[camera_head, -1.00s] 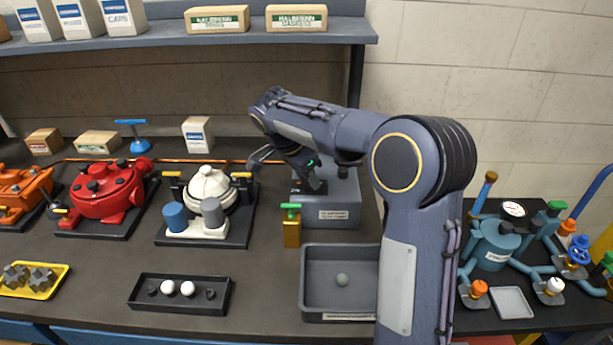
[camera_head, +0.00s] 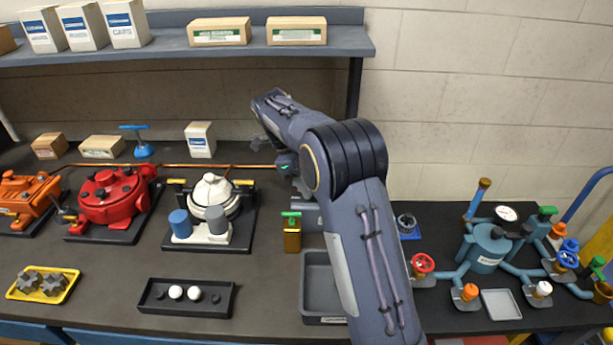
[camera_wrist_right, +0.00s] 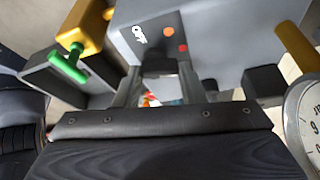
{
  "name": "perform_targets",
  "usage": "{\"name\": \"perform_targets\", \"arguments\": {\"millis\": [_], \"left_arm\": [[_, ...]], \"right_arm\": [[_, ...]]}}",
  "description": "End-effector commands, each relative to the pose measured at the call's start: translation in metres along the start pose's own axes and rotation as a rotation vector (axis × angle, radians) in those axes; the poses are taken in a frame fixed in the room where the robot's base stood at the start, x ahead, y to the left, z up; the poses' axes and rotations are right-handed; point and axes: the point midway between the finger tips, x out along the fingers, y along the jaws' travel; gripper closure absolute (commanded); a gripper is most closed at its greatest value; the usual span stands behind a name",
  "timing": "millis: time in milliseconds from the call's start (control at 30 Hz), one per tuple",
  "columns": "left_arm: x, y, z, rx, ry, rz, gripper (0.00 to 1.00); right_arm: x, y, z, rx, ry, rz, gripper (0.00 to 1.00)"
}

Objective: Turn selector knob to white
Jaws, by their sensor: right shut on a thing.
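The selector box is a grey box, mostly hidden behind my right arm in the head view, where a strip of it (camera_head: 306,213) shows. In the right wrist view its grey face (camera_wrist_right: 205,38) carries white "OFF" lettering, an orange dot and a red dot. The black selector knob (camera_wrist_right: 158,63) sits below these marks there. My right gripper (camera_wrist_right: 158,88) is shut on the knob, one finger on each side. Which mark the knob points to, I cannot tell. My right gripper's fingertips are hidden in the head view. My left gripper is not in view.
A brass block with a green handle (camera_head: 292,234) stands close beside the box. A grey tray (camera_head: 318,270) lies in front, partly behind my arm. A dial gauge (camera_wrist_right: 305,118) is close at right in the wrist view. A black tray with white balls (camera_head: 187,297) lies front left.

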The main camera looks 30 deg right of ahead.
Motion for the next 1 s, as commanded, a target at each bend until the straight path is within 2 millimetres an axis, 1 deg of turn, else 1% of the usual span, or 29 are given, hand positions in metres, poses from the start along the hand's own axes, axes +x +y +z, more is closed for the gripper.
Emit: {"name": "perform_targets", "arguments": {"millis": [33,100,500,700,1000], "left_arm": [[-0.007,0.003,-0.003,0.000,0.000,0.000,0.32],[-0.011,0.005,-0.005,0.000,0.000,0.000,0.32],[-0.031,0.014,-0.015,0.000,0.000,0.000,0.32],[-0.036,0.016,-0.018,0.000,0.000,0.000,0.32],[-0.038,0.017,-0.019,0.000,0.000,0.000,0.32]], "right_arm": [[-0.004,-0.001,-0.001,0.040,0.001,0.016,0.86],[-0.004,-0.001,-0.002,0.102,0.001,0.041,0.86],[-0.002,-0.003,-0.003,0.386,-0.001,0.160,0.86],[-0.001,-0.003,-0.003,0.467,-0.002,0.193,0.86],[0.001,-0.003,-0.003,0.514,-0.003,0.211,0.86]]}}
